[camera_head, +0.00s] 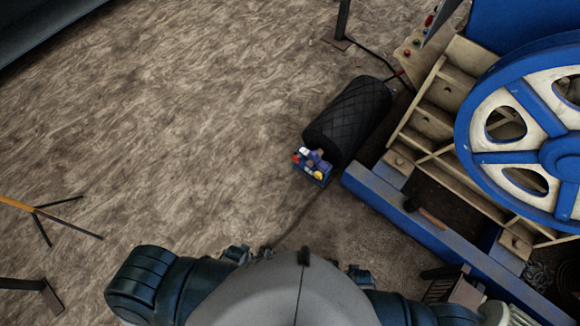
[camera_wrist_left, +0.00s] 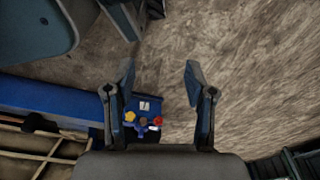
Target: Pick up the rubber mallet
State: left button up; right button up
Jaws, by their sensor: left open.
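The rubber mallet (camera_head: 429,215) has a dark head and a brown handle. In the head view it lies by the inner edge of the blue beam of the crusher frame, right of centre; I cannot tell exactly what it rests on. My right gripper is not in view.
A small blue box (camera_head: 312,174) with coloured items stands by a black roller (camera_head: 348,115); the box also shows beyond my left fingers (camera_wrist_left: 146,108). The crusher's blue beam (camera_head: 385,205) and large blue-and-white wheel (camera_head: 560,150) fill the right. The ground at left is mostly clear.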

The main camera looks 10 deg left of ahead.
aim_at(427, 215)
jog(key=l+z, duration=0.15)
jog(key=z, duration=2.45)
